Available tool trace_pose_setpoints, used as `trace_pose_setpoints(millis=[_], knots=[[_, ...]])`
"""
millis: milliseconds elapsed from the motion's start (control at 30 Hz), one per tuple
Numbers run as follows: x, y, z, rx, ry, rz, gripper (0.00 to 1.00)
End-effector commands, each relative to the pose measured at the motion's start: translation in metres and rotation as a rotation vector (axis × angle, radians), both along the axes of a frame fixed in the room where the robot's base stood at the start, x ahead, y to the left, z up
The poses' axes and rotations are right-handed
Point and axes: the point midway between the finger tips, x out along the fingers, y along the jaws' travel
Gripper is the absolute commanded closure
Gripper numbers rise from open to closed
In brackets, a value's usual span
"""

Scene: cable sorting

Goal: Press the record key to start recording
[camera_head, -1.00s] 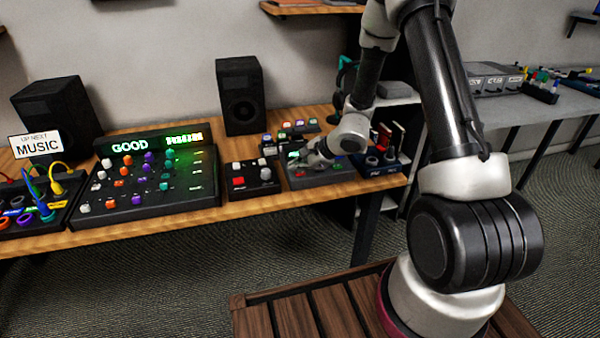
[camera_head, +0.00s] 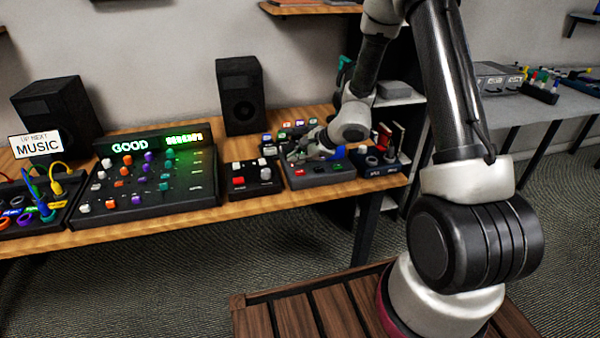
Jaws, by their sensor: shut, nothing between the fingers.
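My gripper (camera_head: 296,155) is shut and empty. It hangs over the back left part of a dark grey box (camera_head: 322,180) on the wooden table. A red key (camera_head: 300,172) shows on this box just below the gripper, with small grey keys to its right. I cannot tell whether the fingertips touch the box. The gripper hides the box's back left part. A second, black box (camera_head: 254,188) to the left also carries a red key (camera_head: 238,181) and several pale knobs. Key labels are too small to read, so I cannot tell which is the record key.
A large mixer (camera_head: 150,205) with a lit "GOOD" display stands left. Two black speakers (camera_head: 240,95) stand at the back. A dark box with round sockets (camera_head: 375,170) is close on the right. Small coloured-label blocks (camera_head: 290,135) stand behind the gripper.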

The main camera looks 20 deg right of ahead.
Motion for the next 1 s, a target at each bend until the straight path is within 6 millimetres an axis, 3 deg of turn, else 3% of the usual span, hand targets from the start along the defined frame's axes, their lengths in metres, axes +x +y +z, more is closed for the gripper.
trace_pose_setpoints(millis=[367, 1000], knots=[[0.0, 0.0, 0.033, 0.0, -0.001, -0.001, 1.0], [0.0, 0.0, 0.034, 0.002, 0.002, -0.003, 1.0]])
